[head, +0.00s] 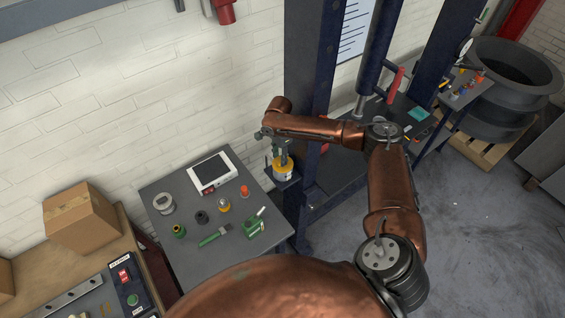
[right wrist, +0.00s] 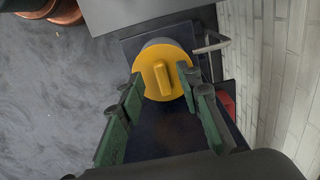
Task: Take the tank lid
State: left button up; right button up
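The tank lid (right wrist: 163,72) is a round yellow cap with a raised bar across its top. It sits on a grey cylindrical tank (right wrist: 160,43) on a small dark shelf. In the head view the yellow lid (head: 283,164) shows beside the blue press frame, above the pale tank body. My right gripper (right wrist: 161,86) has its green fingers apart, one on each side of the lid. From this view I cannot tell whether the fingers touch its rim. In the head view my right gripper (head: 279,148) is just above the lid. My left gripper is not in view.
A grey table (head: 190,255) left of the shelf holds a scale (head: 213,172), several small rings and parts, and a green brush. The blue press frame (head: 308,100) stands close behind the shelf. A cardboard box (head: 80,218) is at far left.

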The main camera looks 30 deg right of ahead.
aim_at(276, 162)
jog(key=shift+f, duration=1.4)
jog(key=shift+c, duration=0.4)
grip_shut()
